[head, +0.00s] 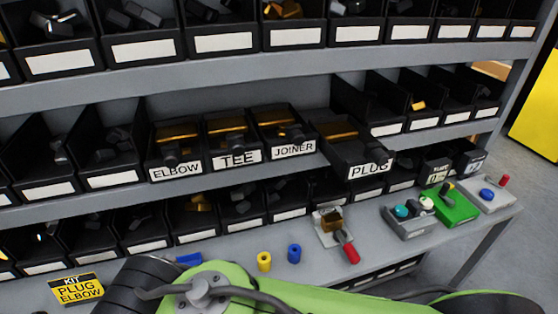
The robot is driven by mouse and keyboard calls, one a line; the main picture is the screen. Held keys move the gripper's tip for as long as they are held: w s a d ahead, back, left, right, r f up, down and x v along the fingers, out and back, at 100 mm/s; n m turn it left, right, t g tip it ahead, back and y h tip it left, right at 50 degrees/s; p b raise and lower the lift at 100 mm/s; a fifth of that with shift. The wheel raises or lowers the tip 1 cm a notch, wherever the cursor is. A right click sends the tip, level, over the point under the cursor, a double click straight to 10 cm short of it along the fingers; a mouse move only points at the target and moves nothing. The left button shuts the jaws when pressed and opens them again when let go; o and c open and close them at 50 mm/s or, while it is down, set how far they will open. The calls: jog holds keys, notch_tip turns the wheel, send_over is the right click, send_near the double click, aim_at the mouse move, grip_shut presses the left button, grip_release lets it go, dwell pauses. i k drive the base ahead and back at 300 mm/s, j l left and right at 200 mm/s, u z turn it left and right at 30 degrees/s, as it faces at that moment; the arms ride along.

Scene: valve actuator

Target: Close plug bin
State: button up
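The plug bin (351,158) is a black bin with a white PLUG label (370,170), in the middle shelf row right of the joiner bin (294,149). It sticks out toward me past its neighbours and over the shelf's front edge. A brass-coloured bar shows across it, and dark parts show near its front. My gripper is not in view. Only green and black links of my arm cross the bottom of the head view.
The elbow (176,173) and tee (236,157) bins sit back in the row. Below, the grey bench (330,275) holds yellow (264,262) and blue (294,254) cylinders, a red-handled fixture (346,247), a green tray (450,207) and a kit card (76,289).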

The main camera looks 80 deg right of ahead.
aim_at(353, 152)
jog(key=k+j+z, duration=0.1)
jog(key=z, duration=3.45)
